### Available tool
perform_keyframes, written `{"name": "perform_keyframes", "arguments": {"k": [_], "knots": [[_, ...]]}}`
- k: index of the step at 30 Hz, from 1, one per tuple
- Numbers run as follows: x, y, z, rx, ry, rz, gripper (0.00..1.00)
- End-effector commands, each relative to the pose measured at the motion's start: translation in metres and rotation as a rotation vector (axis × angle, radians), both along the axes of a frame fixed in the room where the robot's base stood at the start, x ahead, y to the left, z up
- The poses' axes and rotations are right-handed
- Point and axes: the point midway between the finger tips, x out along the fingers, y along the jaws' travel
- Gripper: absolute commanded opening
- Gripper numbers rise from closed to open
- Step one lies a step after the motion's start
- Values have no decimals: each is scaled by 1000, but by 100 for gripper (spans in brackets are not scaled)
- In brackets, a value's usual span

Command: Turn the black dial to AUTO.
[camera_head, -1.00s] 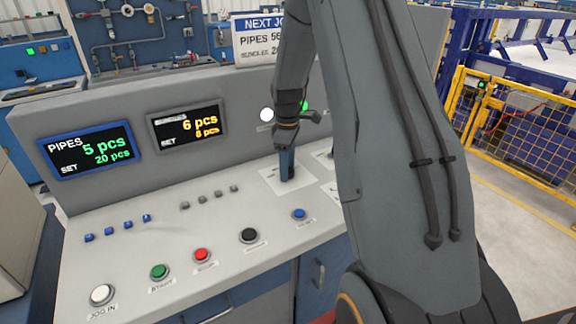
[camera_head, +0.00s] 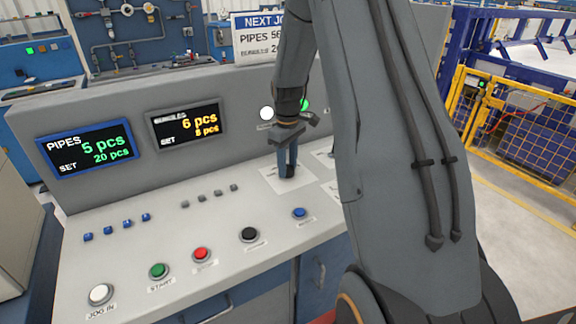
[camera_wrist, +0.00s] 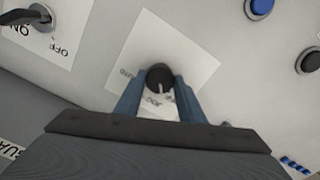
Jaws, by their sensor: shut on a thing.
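The black dial (camera_wrist: 160,76) sits on a white label plate (camera_wrist: 190,55) on the sloped console. The wrist view shows AUTO printed left of the dial and JOG below it, upside down or slanted. The dial's pale pointer mark faces down the picture, close to JOG and not at AUTO. My gripper (camera_wrist: 159,82) has its two blue fingers on either side of the dial, shut on it. In the head view my gripper (camera_head: 288,170) reaches down onto the label plate (camera_head: 275,183), and the dial is mostly hidden between the fingers.
A switch marked ON and OFF (camera_wrist: 42,16) stands at the upper left of the wrist view. A blue button (camera_head: 299,212), a black button (camera_head: 249,235) and a red button (camera_head: 200,254) line the console's front. The upright display panel (camera_head: 90,150) stands behind.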

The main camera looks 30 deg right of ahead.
Motion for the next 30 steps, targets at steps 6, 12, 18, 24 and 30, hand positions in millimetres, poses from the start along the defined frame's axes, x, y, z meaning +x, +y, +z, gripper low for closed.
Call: {"name": "perform_keyframes", "arguments": {"k": [6, 12, 18, 24, 30], "knots": [[1, 0, 1, 0, -2, -206, 13], [1, 0, 1, 0, -2, -396, 13], [1, -1, 1, 0, -2, -586, 13], [1, -1, 1, 0, -2, -776, 13], [1, -1, 1, 0, -3, -966, 13]]}}
